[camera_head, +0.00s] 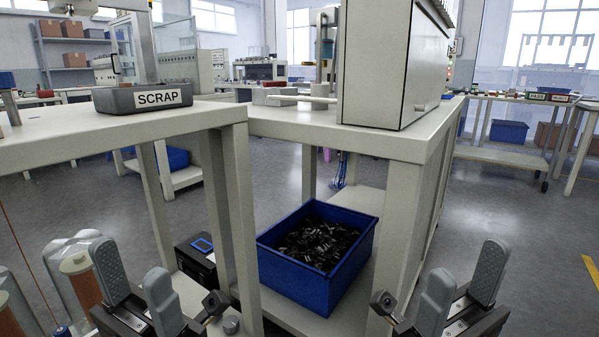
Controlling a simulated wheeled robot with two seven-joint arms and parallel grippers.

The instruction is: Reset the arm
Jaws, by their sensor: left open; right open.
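My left gripper (136,287) is at the lower left of the head view. Its two grey fingers are apart, with nothing between them. My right gripper (463,287) is at the lower right, also with its grey fingers apart and empty. Both grippers are in front of the tables and touch nothing that I can see. The lower parts of both are cut off by the bottom edge of the picture.
A blue bin (293,280) of dark parts stands on a low shelf between the grippers. A grey SCRAP tray (143,97) sits on the left table (60,128). A large machine housing (388,65) stands on the right table. Floor is open at right.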

